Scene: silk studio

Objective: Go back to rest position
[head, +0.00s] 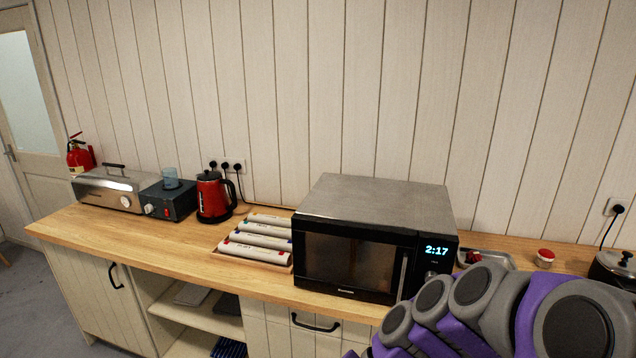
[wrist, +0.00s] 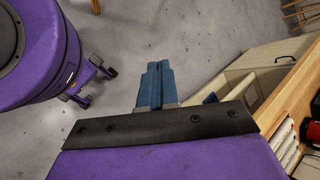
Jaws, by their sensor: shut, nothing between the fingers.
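My gripper (wrist: 155,85) shows in the wrist view, with its two blue fingers pressed together and nothing between them. It hangs over bare grey floor, to the left of the wooden counter. In the head view my purple and grey arm fills the lower right corner, and the gripper itself is not seen there. The arm covers part of the counter's front right.
A wooden counter (head: 130,237) runs along the panelled wall. On it stand a microwave (head: 375,235), rolls in a tray (head: 262,240), a red kettle (head: 212,197), a dark appliance (head: 168,200) and a metal toaster (head: 108,190). The grey floor (wrist: 215,50) is open beside the counter.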

